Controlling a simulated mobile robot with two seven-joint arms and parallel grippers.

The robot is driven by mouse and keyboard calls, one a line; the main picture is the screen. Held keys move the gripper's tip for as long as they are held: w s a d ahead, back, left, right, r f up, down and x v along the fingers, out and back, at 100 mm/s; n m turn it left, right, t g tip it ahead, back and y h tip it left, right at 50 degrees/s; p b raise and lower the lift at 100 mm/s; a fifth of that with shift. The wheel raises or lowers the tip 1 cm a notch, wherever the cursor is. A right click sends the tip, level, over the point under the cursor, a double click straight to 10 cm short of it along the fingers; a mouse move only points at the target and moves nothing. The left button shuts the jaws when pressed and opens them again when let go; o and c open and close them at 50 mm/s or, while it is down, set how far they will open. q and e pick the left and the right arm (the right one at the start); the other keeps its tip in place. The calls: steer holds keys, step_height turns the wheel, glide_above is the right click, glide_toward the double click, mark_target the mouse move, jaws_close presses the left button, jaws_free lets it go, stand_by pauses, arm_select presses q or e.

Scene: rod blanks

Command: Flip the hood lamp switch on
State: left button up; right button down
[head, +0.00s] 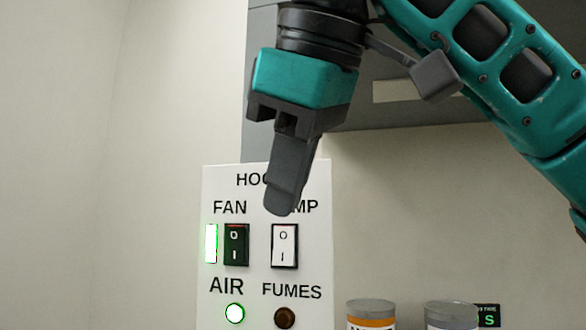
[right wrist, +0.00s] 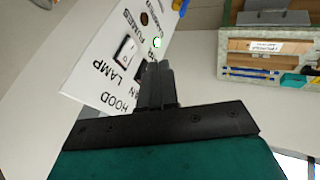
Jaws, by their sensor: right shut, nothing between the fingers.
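A white hood panel (head: 215,185) carries the lettering FAN, LAMP, AIR and FUMES. The lamp switch (head: 284,246) is a white rocker in a dark frame, marked O above I; which side is pressed I cannot tell. It also shows in the right wrist view (right wrist: 125,51). My right gripper (head: 281,207) is shut and empty, its fingertips just above the lamp switch in the head view and covering part of the HOOD and LAMP lettering. In the right wrist view its fingers (right wrist: 156,70) are beside the lamp switch. Contact is not visible. My left gripper is not in view.
The dark fan switch (head: 236,245) sits left of the lamp switch, beside a lit green strip (head: 211,243). Below are a lit green AIR light (head: 235,313) and a dark brown FUMES light (head: 285,318). Two lidded jars (head: 372,308) (head: 450,313) stand at the lower right.

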mark_target(287, 243)
steer(key=w+f, duration=0.2)
steer(key=w, duration=0.1)
steer(key=w+f, duration=0.3)
steer(key=shift+w+a+f, duration=0.15)
steer(key=shift+w+f, duration=0.2)
steer(key=shift+w, duration=0.35)
steer(key=shift+d, duration=0.25)
